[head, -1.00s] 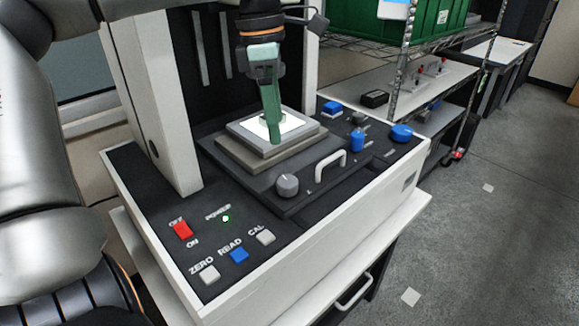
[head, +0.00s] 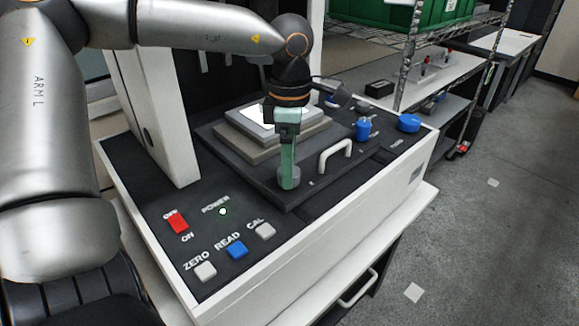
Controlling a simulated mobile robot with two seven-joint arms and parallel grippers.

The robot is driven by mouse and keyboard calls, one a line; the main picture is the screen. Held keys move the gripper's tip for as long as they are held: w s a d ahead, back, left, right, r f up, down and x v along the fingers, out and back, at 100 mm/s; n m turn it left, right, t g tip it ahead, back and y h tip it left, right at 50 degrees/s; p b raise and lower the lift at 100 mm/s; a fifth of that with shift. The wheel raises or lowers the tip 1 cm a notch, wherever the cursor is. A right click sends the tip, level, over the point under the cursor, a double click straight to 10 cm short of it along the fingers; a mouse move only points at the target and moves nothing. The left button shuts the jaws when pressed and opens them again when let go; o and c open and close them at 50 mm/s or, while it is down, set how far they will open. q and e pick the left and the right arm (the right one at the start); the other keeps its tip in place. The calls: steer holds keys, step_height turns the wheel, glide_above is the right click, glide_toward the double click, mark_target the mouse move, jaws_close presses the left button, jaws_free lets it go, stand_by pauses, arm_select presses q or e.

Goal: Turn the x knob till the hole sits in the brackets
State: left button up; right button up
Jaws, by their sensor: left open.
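My left gripper (head: 288,172) is open and points down at the grey round knob (head: 296,183) at the front left of the black stage plate. Its green fingers overlap the knob in the head view and hide part of it; I cannot tell whether they touch it. A blue upright knob (head: 362,129) and a flat blue knob (head: 409,123) stand farther right on the panel. The labels by the knobs are too small to read, so I cannot tell which is the x knob. The lit white stage top (head: 250,117) is partly behind my gripper; the hole and brackets cannot be made out.
A white handle (head: 335,155) rises from the stage plate just right of my gripper. A red switch (head: 177,222) and the ZERO, READ and CAL buttons (head: 236,250) sit at the front left. The machine's white column (head: 160,110) stands behind left.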

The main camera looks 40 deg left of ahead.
arm_select(q)
steer(key=shift+f, duration=0.7)
jaws_close()
steer(key=shift+m, duration=0.4)
steer(key=m, duration=0.3)
steer(key=shift+m+b, duration=0.3)
steer(key=shift+m, duration=0.1)
steer(key=shift+r+m, duration=0.1)
steer(key=shift+m, duration=1.7)
